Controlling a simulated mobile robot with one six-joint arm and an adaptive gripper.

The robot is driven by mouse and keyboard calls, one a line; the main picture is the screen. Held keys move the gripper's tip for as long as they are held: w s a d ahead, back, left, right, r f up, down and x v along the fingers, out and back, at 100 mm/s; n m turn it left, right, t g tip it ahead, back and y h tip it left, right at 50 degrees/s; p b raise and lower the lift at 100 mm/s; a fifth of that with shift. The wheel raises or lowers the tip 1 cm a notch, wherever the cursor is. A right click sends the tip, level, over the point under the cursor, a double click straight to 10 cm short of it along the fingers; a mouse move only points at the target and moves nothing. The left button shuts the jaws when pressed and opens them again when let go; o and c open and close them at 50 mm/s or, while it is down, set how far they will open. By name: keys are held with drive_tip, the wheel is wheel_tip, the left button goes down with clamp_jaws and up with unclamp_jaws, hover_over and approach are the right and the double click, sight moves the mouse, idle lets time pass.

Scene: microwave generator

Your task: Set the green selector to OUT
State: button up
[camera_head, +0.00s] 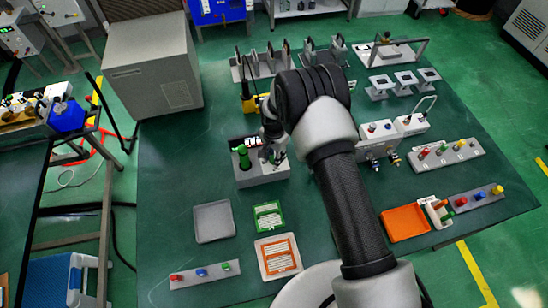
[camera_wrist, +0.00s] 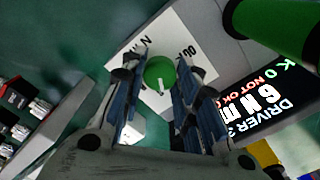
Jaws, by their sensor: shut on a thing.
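The green selector (camera_wrist: 159,72) is a round green knob with a white pointer mark on a white plate (camera_wrist: 195,72). The plate carries the label OUT at upper right of the knob and what looks like IN at upper left. The white mark lies on the knob's lower side in the wrist view; I cannot tell which label it stands for. My gripper (camera_wrist: 158,88) has its blue-padded fingers on both sides of the knob, shut on it. In the head view my gripper (camera_head: 272,148) is over the grey box (camera_head: 262,175), and the selector is hidden there.
A tall green part (camera_head: 243,157) stands on the box close beside my gripper; it also shows in the wrist view (camera_wrist: 280,28). A lit driver display (camera_wrist: 262,100) is close by. Trays, such as the grey one (camera_head: 213,221), lie in front on the green table.

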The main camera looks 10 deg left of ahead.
sight(274, 158)
drive_tip(key=n+b, duration=0.3)
drive_tip(key=n, duration=0.2)
drive_tip(key=shift+f, duration=0.1)
drive_tip(key=n+b, duration=0.2)
drive_tip(key=n, duration=0.4)
drive_tip(key=n+b, duration=0.2)
drive_tip(key=n, duration=0.3)
drive_tip(key=n+b, duration=0.1)
drive_tip(key=n, duration=0.4)
drive_tip(key=shift+n, duration=0.4)
drive_tip(key=o, duration=1.1)
drive_tip(key=shift+c, duration=0.2)
wheel_tip(274, 158, up, 12)
